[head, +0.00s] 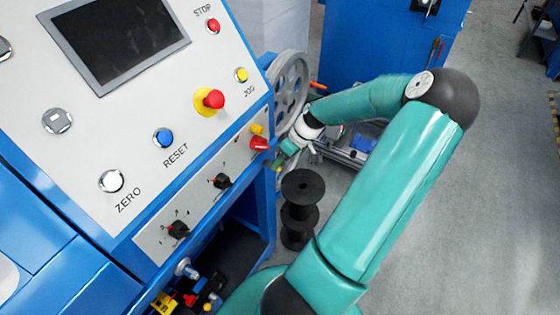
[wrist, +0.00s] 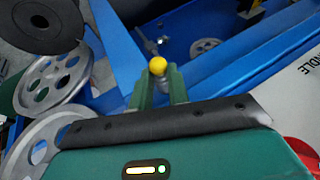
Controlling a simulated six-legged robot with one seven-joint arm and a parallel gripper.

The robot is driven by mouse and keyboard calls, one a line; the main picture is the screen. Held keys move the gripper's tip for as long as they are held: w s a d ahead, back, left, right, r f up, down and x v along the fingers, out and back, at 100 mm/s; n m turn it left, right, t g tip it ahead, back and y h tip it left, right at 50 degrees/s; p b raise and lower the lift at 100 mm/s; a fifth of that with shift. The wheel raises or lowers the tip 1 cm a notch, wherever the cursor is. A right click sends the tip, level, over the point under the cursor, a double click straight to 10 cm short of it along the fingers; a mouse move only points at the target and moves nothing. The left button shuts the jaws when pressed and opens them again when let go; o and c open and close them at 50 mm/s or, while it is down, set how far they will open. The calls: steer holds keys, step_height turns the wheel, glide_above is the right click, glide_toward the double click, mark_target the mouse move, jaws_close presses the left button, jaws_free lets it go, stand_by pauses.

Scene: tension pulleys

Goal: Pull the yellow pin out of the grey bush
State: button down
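The yellow pin shows as a round yellow knob (wrist: 158,66) at the fingertips of my gripper (wrist: 159,77) in the wrist view. The two green fingers stand apart, one on each side of the knob. I cannot tell whether they touch it. The pin's shaft is hidden, and I cannot make out the grey bush for sure. In the head view my gripper (head: 287,154) is small and partly hidden, beside the blue machine's right edge and below the large grey pulley.
A grey spoked pulley (head: 291,88) is close to my wrist; pulleys (wrist: 52,82) also lie left in the wrist view. Black spools (head: 299,210) stand below my arm. The control panel (head: 130,130) fills the left. Open floor (head: 455,220) lies right.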

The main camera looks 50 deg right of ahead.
steer(key=shift+s+d, duration=0.15)
steer(key=shift+s, duration=1.7)
stand_by(0.8)
steer(key=shift+s, duration=0.3)
steer(key=shift+s, duration=0.1)
steer(key=shift+s+d, duration=0.15)
steer(key=shift+s, duration=0.8)
steer(key=shift+s+d, duration=0.1)
steer(key=shift+s, duration=0.85)
